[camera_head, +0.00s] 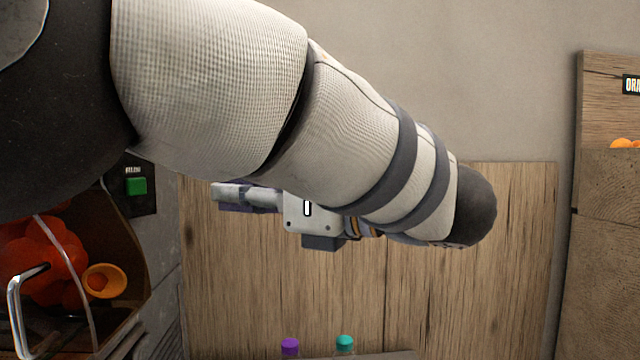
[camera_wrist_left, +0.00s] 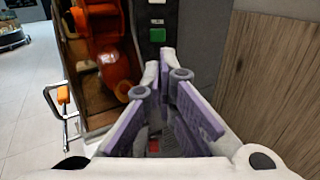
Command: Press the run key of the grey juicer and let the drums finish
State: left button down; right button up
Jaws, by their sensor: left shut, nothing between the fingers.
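The juicer's run key, a green square button (camera_head: 136,186), sits on a dark panel at the left in the head view. The green key also shows in the wrist view (camera_wrist_left: 157,35), just beyond my fingertips. The juicer's orange-red drums (camera_head: 45,260) sit behind a clear cover left of the panel. My left gripper (camera_head: 216,191) is shut and empty, its fingers pointing left towards the panel and apart from the key in the head view. In the wrist view my left gripper's purple-padded fingers (camera_wrist_left: 167,62) converge below the key. My right gripper is out of view.
A metal handle (camera_head: 15,305) projects at the juicer's front. Purple-capped (camera_head: 290,346) and teal-capped (camera_head: 345,342) bottles stand at the bottom. Wooden panelling (camera_head: 480,290) lines the back wall. A wooden cabinet (camera_head: 610,240) with oranges stands at the right. My arm covers much of the upper view.

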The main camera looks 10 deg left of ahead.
pick_arm(q)
jog(key=x, duration=1.3)
jog(key=shift+w+a, duration=0.2)
jog(key=shift+a, duration=0.05)
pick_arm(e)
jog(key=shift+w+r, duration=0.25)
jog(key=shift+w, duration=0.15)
pick_arm(q)
jog(key=shift+f, duration=0.1)
